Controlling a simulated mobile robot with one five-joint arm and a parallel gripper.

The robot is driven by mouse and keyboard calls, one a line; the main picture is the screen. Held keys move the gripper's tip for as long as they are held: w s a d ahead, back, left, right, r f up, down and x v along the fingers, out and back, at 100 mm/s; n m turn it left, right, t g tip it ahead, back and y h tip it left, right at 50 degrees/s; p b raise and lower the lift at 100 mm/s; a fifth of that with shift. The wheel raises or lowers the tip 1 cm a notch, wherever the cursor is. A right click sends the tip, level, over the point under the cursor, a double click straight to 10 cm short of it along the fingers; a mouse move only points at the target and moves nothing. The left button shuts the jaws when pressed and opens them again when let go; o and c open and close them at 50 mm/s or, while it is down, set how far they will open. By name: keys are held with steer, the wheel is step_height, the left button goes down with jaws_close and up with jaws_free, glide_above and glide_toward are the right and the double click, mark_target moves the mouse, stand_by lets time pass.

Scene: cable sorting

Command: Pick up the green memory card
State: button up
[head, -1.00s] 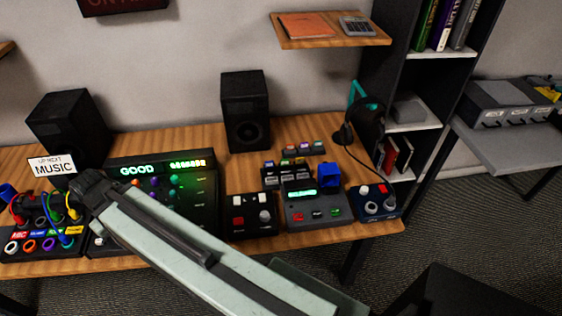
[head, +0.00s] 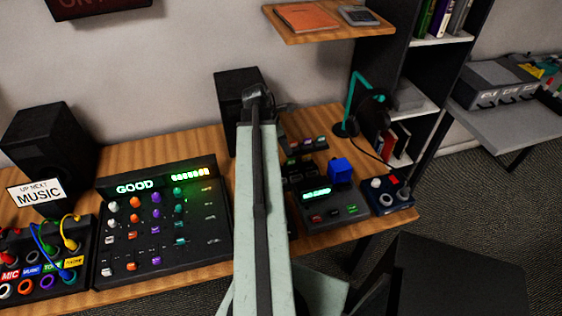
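A small dark rack (head: 312,149) stands at the back right of the desk with a few small coloured cards in it. The one at its right end looks green, the green memory card (head: 321,140), though it is very small here. My gripper (head: 257,95) is dark and raised at the end of my pale arm, in front of the right speaker and left of the rack. It is apart from the card. I cannot make out its fingers or whether they hold anything.
A device with a green display (head: 325,205) and a blue block (head: 340,168) stand in front of the rack. A headphone stand (head: 356,95) is to the right. My arm hides part of the desk.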

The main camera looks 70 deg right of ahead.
mark_target(291, 159)
steer(key=shift+s+d+f+b, duration=0.1)
steer(key=shift+f+b, duration=0.75)
steer(key=shift+s+d+f+b, duration=0.1)
steer(key=shift+f+b, duration=0.75)
steer(key=b+x, duration=0.4)
steer(key=shift+w+a+f, duration=0.2)
steer(key=shift+s+d+f, duration=0.1)
steer(key=shift+f, duration=0.1)
steer(key=shift+r, duration=0.25)
jaws_close()
